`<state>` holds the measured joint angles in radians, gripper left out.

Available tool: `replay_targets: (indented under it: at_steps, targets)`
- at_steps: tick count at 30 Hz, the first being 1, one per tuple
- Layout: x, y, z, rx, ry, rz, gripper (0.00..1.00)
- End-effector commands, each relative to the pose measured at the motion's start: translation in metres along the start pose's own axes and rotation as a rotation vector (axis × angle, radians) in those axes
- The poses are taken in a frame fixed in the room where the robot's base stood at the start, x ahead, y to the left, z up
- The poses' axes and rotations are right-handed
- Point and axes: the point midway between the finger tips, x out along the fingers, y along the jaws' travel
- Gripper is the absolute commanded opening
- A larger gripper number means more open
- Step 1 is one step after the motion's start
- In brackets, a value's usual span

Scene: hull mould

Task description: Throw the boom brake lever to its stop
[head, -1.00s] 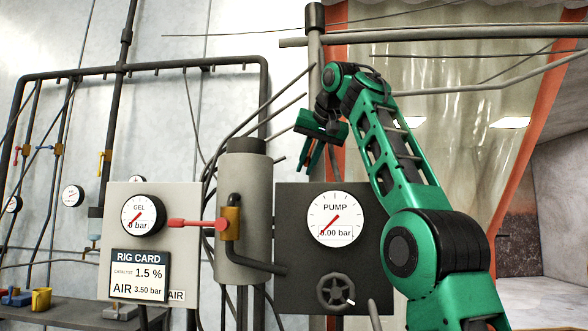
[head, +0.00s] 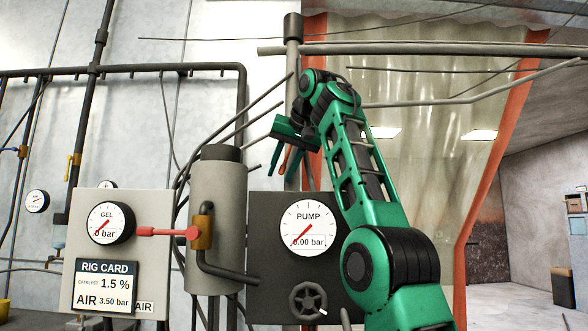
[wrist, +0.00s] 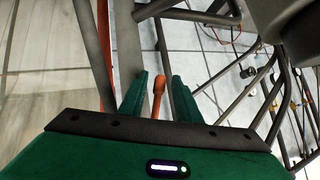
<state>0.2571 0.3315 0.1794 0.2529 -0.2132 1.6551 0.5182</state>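An orange-red lever (wrist: 158,88) with a rounded end shows in the wrist view, between my gripper's two green fingers (wrist: 158,92). Gaps show on both sides of it, so the fingers are open and apart from it. In the head view, my gripper (head: 284,160) points down in front of the grey post, and a thin orange part (head: 287,158) shows between its fingers. The lever's pivot and stop are hidden, and I cannot tell how far it is thrown.
A dark pump panel (head: 262,215) with a gauge and handwheel stands below my gripper. Left of it are a grey cylinder (head: 217,190), a red valve handle (head: 165,232) and the rig card (head: 107,286). Grey boom pipes (head: 420,49) and an orange-edged curtain (head: 430,150) are close by.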

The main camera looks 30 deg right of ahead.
Motion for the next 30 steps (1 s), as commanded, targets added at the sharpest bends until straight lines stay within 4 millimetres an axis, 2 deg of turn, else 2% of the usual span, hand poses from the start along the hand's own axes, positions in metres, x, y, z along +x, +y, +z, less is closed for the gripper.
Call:
replay_targets:
  at_steps: [11,30]
  targets:
    - [-0.014,0.005,0.006,0.002,0.001,0.003,0.31]
    - [-0.048,0.010,0.037,-0.002,-0.001,0.003,0.31]
